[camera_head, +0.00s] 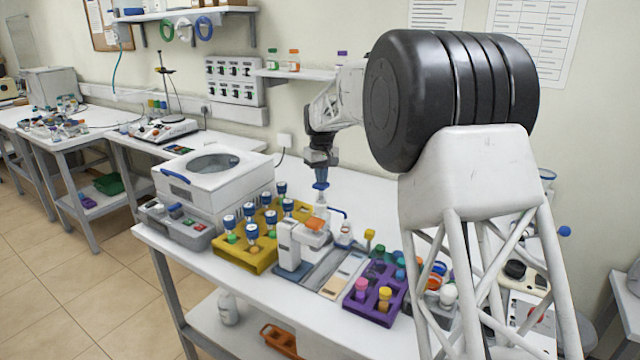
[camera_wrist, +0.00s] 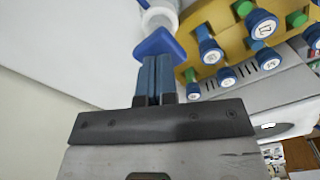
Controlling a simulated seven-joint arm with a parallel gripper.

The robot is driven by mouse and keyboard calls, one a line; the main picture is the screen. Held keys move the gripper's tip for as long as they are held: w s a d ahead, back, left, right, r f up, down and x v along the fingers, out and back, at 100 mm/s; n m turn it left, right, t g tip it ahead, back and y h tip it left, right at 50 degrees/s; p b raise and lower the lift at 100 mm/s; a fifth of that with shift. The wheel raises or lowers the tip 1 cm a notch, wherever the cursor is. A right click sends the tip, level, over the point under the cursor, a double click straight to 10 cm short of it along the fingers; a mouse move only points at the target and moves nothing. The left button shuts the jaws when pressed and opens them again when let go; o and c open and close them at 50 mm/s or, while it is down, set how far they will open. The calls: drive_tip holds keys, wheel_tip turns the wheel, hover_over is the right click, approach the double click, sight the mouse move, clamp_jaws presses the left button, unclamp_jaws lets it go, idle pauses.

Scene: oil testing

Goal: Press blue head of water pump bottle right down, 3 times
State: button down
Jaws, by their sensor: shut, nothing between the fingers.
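My gripper (camera_wrist: 155,60) points down with its two blue fingers together and nothing between them. In the wrist view its tips overlap the edge of a blue pump head (camera_wrist: 160,43) on a white bottle (camera_wrist: 158,19). I cannot tell whether they touch it. In the head view my gripper (camera_head: 321,174) is right above this blue head (camera_head: 321,186), and the bottle's pale upper part (camera_head: 321,199) shows below. Its lower part is hidden behind a small white device.
A yellow rack (camera_head: 246,262) with several blue-capped tubes stands left of the bottle. The white device (camera_head: 290,246) with an orange part is in front. A purple rack (camera_head: 363,307) is at the front right. A white centrifuge-like machine (camera_head: 212,190) is at the left. Bare tabletop lies behind.

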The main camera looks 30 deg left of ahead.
drive_tip(key=shift+f, duration=1.6)
drive_tip(key=shift+r, duration=2.45)
drive_tip(key=shift+f, duration=0.25)
